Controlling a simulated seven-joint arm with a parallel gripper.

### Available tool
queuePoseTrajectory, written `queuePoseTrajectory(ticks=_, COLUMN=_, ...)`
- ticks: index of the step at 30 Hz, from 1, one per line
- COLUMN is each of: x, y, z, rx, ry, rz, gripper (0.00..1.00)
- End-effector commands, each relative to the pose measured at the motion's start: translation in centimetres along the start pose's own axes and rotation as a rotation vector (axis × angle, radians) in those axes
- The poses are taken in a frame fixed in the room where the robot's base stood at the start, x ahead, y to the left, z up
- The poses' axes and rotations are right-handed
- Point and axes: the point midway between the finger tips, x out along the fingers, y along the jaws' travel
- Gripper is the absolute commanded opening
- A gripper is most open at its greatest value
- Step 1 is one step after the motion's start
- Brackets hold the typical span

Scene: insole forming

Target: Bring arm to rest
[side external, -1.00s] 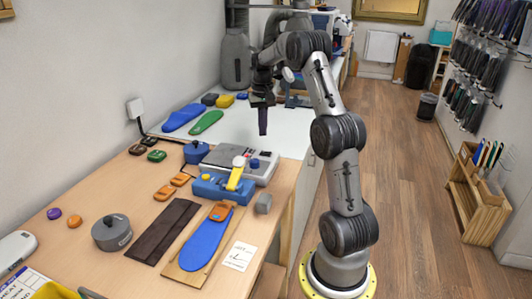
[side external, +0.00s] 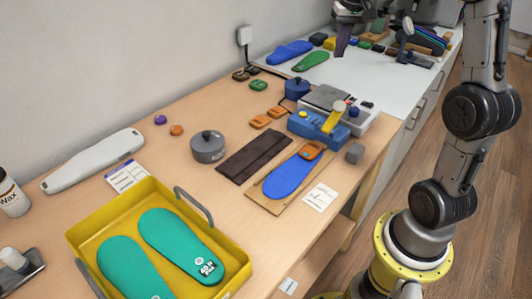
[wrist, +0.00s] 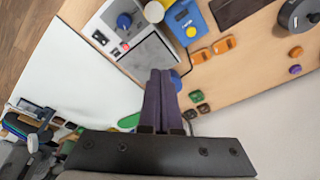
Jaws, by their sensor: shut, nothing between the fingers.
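My gripper (side external: 341,45) hangs pointing down, above the white counter near the top edge of the side view. Its dark purple fingers (wrist: 158,85) are pressed together in the wrist view, with nothing between them. It is apart from the grey press-like device (side external: 330,98) and the green insole (side external: 311,61). The upper part of my arm is cut off by the frame.
A yellow tray (side external: 82,229) holds two teal insoles. A blue insole (side external: 290,178) lies on a board, beside a dark mat (side external: 255,156). A grey lidded pot (side external: 208,147) stands nearby. A blue clamp-like tool (side external: 318,128) stands by the device.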

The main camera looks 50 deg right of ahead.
Motion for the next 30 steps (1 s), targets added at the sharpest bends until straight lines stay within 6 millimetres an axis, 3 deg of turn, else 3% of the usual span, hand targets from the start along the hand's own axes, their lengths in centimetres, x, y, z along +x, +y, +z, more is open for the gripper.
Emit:
queuePoseTrajectory(ticks=1, x=-2.1, y=-2.2, z=2.1, rx=-0.063, ry=0.033, rz=-0.018, gripper=0.00)
queuePoseTrajectory(ticks=3, x=-4.2, y=-4.3, z=5.1, rx=-0.136, ry=0.069, rz=-0.042, gripper=0.00)
queuePoseTrajectory(ticks=9, x=-8.1, y=-7.6, z=14.4, rx=-0.342, ry=0.165, rz=-0.117, gripper=0.00)
queuePoseTrajectory(ticks=13, x=-8.7, y=-7.8, z=20.6, rx=-0.471, ry=0.220, rz=-0.170, gripper=0.00)
queuePoseTrajectory(ticks=18, x=-6.9, y=-6.3, z=27.6, rx=-0.619, ry=0.269, rz=-0.227, gripper=0.00)
queuePoseTrajectory(ticks=22, x=-4.6, y=-5.0, z=30.5, rx=-0.673, ry=0.273, rz=-0.237, gripper=0.00)
queuePoseTrajectory(ticks=27, x=-2.3, y=-4.2, z=31.6, rx=-0.696, ry=0.248, rz=-0.221, gripper=0.00)
queuePoseTrajectory(ticks=30, x=-2.2, y=-4.3, z=31.6, rx=-0.698, ry=0.250, rz=-0.222, gripper=0.00)
